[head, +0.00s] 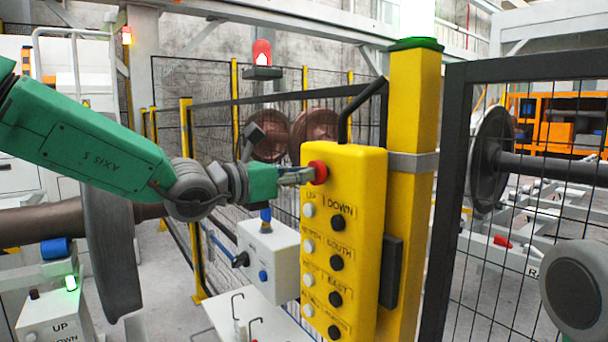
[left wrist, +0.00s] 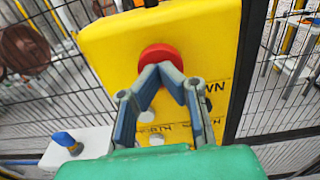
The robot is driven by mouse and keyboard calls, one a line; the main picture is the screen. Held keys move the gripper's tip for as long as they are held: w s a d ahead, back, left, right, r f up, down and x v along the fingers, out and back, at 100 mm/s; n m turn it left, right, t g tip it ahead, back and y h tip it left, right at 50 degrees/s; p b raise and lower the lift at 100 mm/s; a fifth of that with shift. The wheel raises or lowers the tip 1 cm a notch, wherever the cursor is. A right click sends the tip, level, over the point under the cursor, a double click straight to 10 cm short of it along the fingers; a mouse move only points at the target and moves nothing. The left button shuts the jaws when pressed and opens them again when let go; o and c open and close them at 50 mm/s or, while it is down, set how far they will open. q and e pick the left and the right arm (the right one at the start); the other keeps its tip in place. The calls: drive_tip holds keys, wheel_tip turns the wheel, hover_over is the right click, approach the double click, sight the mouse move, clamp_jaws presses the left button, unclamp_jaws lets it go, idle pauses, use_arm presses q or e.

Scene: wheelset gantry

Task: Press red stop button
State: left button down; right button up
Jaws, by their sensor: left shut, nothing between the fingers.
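The red stop button (head: 318,172) is a round red knob at the top of the yellow control box (head: 350,180). The box hangs on a yellow post and has rows of white and black buttons below the red one. My left gripper (head: 308,176) is shut and empty, with its fingertips at the red button. In the left wrist view the closed fingertips (left wrist: 160,70) overlap the lower part of the red button (left wrist: 160,54). I cannot tell whether they touch it or whether it is pressed in. My right gripper is not in view.
A white box (head: 270,258) with a blue button and a black knob stands just left of the yellow box. A black mesh fence (head: 450,200) stands to the right. A wheelset (head: 490,160) is behind the fence, and another wheel (head: 108,230) is at left.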

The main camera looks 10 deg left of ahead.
use_arm(q)
drive_tip(key=shift+b+x, duration=0.8)
drive_tip(key=shift+b, duration=0.05)
drive_tip(key=shift+w+d, duration=0.1)
drive_tip(key=shift+d, duration=0.05)
idle(0.3)
